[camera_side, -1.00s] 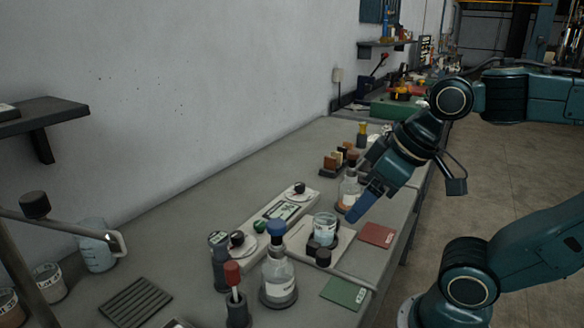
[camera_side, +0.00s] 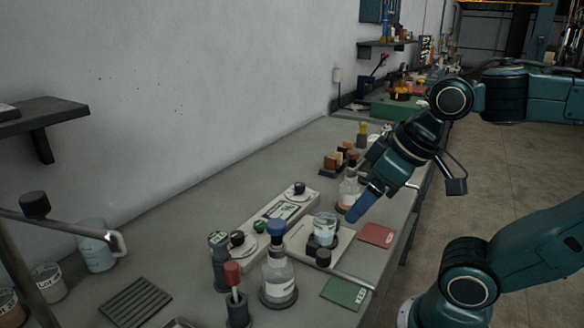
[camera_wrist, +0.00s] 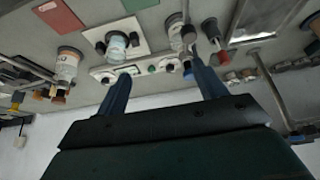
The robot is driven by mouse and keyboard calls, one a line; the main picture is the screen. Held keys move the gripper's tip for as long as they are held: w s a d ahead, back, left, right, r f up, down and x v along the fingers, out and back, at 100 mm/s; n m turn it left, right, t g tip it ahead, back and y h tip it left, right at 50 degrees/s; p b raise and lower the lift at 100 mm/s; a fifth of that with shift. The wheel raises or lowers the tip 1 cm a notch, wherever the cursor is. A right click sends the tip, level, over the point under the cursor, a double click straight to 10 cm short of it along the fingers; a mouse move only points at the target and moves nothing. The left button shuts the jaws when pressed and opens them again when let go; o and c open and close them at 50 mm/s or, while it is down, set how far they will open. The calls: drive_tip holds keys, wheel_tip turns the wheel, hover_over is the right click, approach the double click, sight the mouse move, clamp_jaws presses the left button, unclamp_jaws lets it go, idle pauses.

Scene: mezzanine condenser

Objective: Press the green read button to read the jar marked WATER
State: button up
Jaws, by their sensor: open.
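The green read button (camera_side: 260,227) sits on a long pale instrument panel (camera_side: 247,249) with a small display and dark knobs. It also shows in the wrist view (camera_wrist: 152,69), between the fingers in the picture. A jar of pale blue liquid (camera_side: 325,225) stands on a pad beside the panel and shows in the wrist view (camera_wrist: 116,48). I cannot read WATER on any jar. My gripper (camera_side: 354,215) is open and empty, with blue fingers pointing down-left, to the right of the jar in the side view. In the wrist view its fingers (camera_wrist: 160,72) are wide apart.
A blue-capped bottle (camera_side: 279,278) and a red-topped holder (camera_side: 234,300) stand in front. A bottle with amber contents (camera_side: 348,190) stands close behind my gripper. A red tile (camera_side: 376,235) and a green tile (camera_side: 344,292) lie along the bench edge.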

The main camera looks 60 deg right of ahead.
clamp_jaws()
idle(1.7)
